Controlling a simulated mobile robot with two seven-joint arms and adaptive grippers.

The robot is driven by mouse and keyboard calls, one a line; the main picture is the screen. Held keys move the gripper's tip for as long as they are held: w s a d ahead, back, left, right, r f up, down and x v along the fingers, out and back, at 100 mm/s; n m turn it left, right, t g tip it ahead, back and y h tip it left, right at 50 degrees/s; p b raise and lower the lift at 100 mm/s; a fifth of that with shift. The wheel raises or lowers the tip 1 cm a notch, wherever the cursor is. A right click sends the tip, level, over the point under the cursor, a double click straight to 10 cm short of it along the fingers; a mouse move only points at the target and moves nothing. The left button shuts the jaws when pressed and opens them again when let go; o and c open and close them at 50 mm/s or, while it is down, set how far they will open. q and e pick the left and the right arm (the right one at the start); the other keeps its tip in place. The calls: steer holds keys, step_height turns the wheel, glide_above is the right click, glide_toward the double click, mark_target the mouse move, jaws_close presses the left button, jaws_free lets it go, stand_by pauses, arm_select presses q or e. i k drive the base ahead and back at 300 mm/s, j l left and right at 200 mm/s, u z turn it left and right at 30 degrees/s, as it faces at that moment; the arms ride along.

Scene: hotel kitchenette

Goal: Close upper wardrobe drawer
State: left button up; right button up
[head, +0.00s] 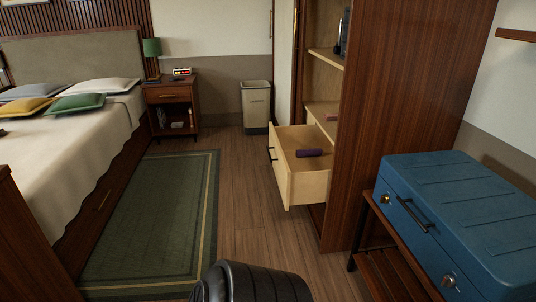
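The wardrobe (405,110) stands right of centre in the head view, with its brown side panel toward me. Its pale wooden drawer (309,186) is pulled well out to the left. The drawer has a dark handle (272,154) on its front. A dark purple rolled item (309,153) lies inside it. Whether another drawer sits below is hidden. Neither of my grippers is in view, and nothing touches the drawer.
A blue suitcase (455,215) on a wooden rack (385,268) stands at the right. A green rug (155,225) and the bed (60,165) are at the left. A bin (256,105) stands beyond the drawer. Bare floor (245,220) lies left of the drawer.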

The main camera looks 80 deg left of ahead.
mark_target(300, 180)
steer(key=u, duration=0.35)
steer(key=k+j+u, duration=0.15)
steer(key=u, duration=0.6)
steer(key=j+u, duration=0.1)
steer(key=u, duration=1.25)
steer(key=i+j+z, duration=0.1)
steer(key=i+j, duration=0.15)
steer(key=i, duration=0.1)
